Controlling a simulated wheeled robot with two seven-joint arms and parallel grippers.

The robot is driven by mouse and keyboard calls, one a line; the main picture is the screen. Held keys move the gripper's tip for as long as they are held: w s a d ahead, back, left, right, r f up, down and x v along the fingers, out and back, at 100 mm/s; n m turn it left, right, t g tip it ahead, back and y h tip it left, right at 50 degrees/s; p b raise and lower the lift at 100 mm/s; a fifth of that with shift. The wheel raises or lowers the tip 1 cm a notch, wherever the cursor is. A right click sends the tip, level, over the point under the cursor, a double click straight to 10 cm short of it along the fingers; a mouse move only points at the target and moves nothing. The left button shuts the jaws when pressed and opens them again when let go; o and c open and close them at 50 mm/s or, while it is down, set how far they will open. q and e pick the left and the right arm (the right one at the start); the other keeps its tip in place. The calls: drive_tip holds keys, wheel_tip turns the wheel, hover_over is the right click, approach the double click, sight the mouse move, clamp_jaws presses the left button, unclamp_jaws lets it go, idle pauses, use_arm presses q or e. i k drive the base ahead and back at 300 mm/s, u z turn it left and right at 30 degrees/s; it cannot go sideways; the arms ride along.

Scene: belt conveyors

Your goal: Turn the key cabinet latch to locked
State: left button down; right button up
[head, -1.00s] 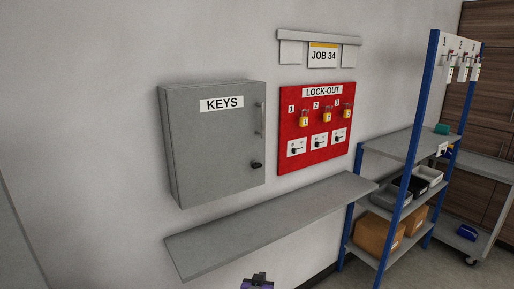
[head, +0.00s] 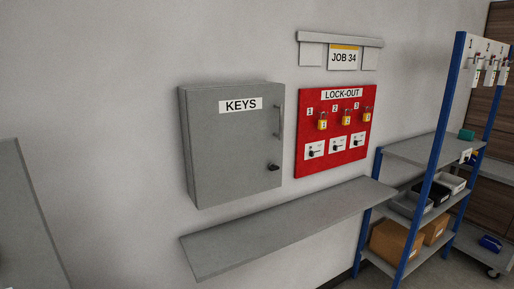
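The grey key cabinet (head: 225,150) labelled KEYS hangs on the wall left of centre in the head view. Its door looks closed. A vertical handle (head: 281,121) is on the right side of the door. The small black latch (head: 274,167) sits below the handle near the door's right edge; its knob appears to point sideways to the right, but it is small. Neither of my grippers is in view.
A grey shelf (head: 290,225) juts from the wall below the cabinet. The red LOCK-OUT board (head: 308,170) with yellow padlocks hangs to the right. A blue-framed rack (head: 429,160) with bins and boxes stands at far right. A grey panel (head: 30,225) is at far left.

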sight(274, 168)
drive_tip(key=u, duration=0.4)
drive_tip(key=k, duration=0.25)
drive_tip(key=z, duration=1.15)
drive_tip(key=i, duration=1.1)
drive_tip(key=u, duration=0.25)
